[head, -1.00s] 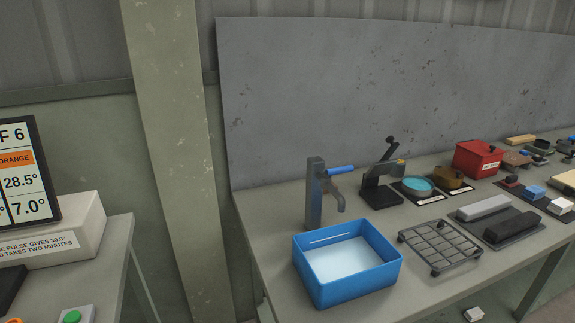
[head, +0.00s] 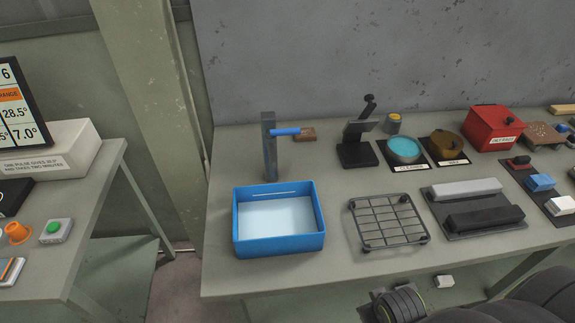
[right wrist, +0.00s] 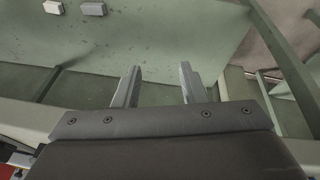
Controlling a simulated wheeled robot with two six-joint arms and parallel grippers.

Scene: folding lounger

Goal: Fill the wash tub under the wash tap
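The wash tub (head: 279,246) is a blue open box on the bench, near its left end. A pale, light-blue surface shows inside it; I cannot tell whether this is water or the floor. A short white line marks its far inner wall. The wash tap (head: 269,148) is a grey post standing behind the tub, with a blue lever (head: 286,131) pointing right. No stream shows. My right gripper (right wrist: 158,84) is open and empty in the right wrist view, away from the tub, over greenish surfaces. My left gripper is not in view.
A wire rack (head: 389,222) lies right of the tub. Behind it are a black stand (head: 357,152), a cleaner bowl (head: 404,150) and a red box (head: 492,128). Grey and black bars (head: 468,190) lie farther right. Another table (head: 88,235) stands left, across a gap.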

